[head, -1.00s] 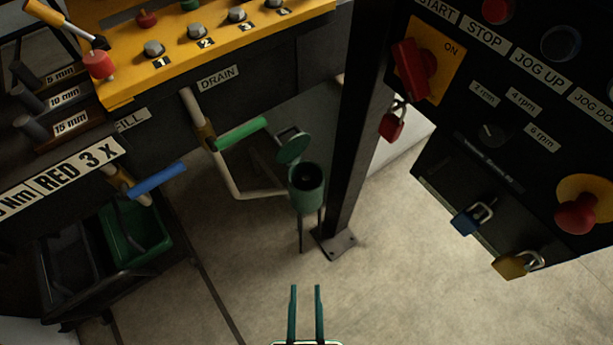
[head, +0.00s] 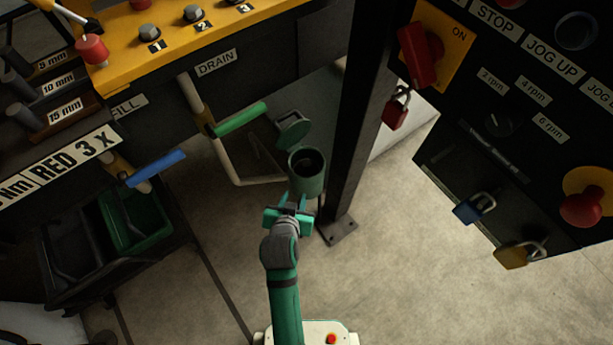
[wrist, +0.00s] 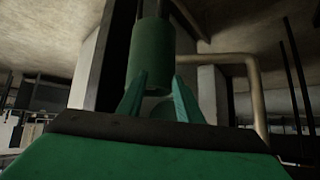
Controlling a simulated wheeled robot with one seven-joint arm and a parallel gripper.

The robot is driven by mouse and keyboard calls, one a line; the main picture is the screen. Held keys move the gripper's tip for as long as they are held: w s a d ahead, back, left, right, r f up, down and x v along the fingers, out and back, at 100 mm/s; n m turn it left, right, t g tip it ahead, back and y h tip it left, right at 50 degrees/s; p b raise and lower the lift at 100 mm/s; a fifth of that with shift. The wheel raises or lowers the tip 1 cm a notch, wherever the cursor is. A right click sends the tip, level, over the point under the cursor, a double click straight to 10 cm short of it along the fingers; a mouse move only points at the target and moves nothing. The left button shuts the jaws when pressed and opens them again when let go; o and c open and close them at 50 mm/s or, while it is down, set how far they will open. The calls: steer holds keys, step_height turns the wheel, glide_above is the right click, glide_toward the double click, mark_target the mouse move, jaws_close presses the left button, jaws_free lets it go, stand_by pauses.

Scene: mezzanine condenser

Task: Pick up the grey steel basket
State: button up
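I cannot clearly make out a grey steel basket in either view. A green cylindrical pot (head: 309,184) stands beside the dark steel post, with its round lid (head: 293,130) swung open behind it. The inside of the pot is dark, so its contents are hard to tell. My gripper (head: 293,201) is just in front of the pot in the head view. In the wrist view my gripper's two teal fingers (wrist: 160,97) are apart with nothing between them that I can see held. The pot's green wall (wrist: 152,52) rises beyond them.
The dark post (head: 352,130) stands close to the pot's right. A pipe with a green handle (head: 240,119) and one with a blue handle (head: 157,168) are to the left. A black control panel (head: 470,110) overhangs at right. Floor (head: 430,280) is clear.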

steer(key=m+g+h, duration=0.2)
glide_toward(306, 165)
steer(key=x, duration=0.5)
steer(key=shift+w+d, duration=0.1)
steer(key=shift+w, duration=0.35)
steer(key=shift+s+f+x, duration=0.1)
steer(key=shift+x, duration=1.25)
steer(key=shift+s+f+x, duration=0.1)
steer(key=shift+x, duration=1.25)
jaws_close()
